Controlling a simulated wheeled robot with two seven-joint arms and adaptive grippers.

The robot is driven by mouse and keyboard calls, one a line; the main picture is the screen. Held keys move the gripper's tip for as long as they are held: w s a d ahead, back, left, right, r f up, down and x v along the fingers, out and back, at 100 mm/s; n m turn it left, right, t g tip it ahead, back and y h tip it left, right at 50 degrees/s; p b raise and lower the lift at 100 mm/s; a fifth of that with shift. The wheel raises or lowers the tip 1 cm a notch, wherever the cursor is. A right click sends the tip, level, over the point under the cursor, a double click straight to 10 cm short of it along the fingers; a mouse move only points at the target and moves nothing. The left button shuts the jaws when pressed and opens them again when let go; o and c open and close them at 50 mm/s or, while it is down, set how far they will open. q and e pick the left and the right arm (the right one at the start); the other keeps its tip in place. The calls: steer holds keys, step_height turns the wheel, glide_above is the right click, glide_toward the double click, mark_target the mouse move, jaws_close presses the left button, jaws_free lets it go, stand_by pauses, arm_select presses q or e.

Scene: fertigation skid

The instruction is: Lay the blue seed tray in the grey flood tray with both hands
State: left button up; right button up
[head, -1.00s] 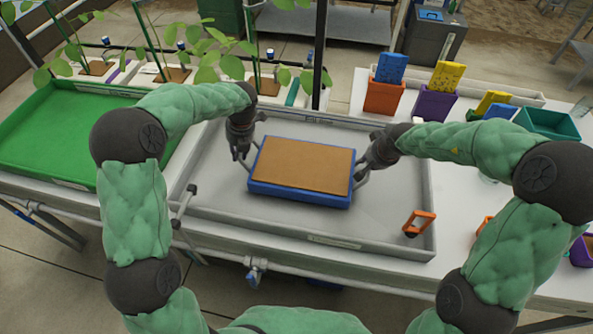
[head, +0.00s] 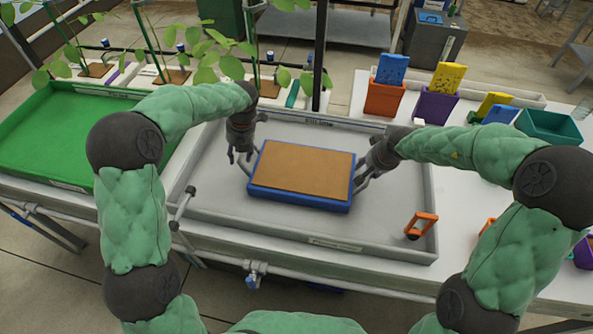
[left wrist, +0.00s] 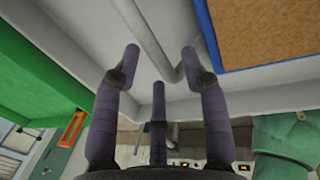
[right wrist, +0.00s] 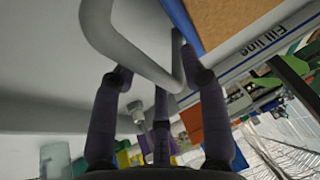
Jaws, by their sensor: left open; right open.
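The blue seed tray (head: 300,202), filled with brown material, lies level inside the grey flood tray (head: 400,225), apart from its walls. It has a grey bar handle at each end. My left gripper (head: 240,158) is open at the seed tray's left end. In the left wrist view the left handle (left wrist: 152,35) runs between the open fingertips. My right gripper (head: 366,178) is open at the right end. In the right wrist view the right handle (right wrist: 105,40) passes in front of and between the fingers. Whether any finger touches a handle is unclear.
A green tray (head: 75,135) stands left of the flood tray. An orange clip-like part (head: 421,225) is in the flood tray's front right corner. Orange (head: 384,97) and purple (head: 434,105) pots stand at the back right. Plants (head: 225,65) stand behind the flood tray.

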arm_select(q)
step_height(320, 180, up, 10)
steer(key=d, duration=0.2)
arm_select(e)
steer(key=v, duration=1.2)
arm_select(q)
steer(key=shift+s+r, duration=0.1)
steer(key=shift+r, duration=0.05)
arm_select(e)
steer(key=shift+r, duration=0.1)
arm_select(q)
step_height(320, 180, up, 7)
steer(key=p, duration=0.9)
arm_select(e)
step_height(320, 180, up, 9)
arm_select(q)
step_height(320, 180, up, 12)
steer(key=p, duration=1.2)
arm_select(e)
step_height(320, 180, up, 7)
stand_by(0.4)
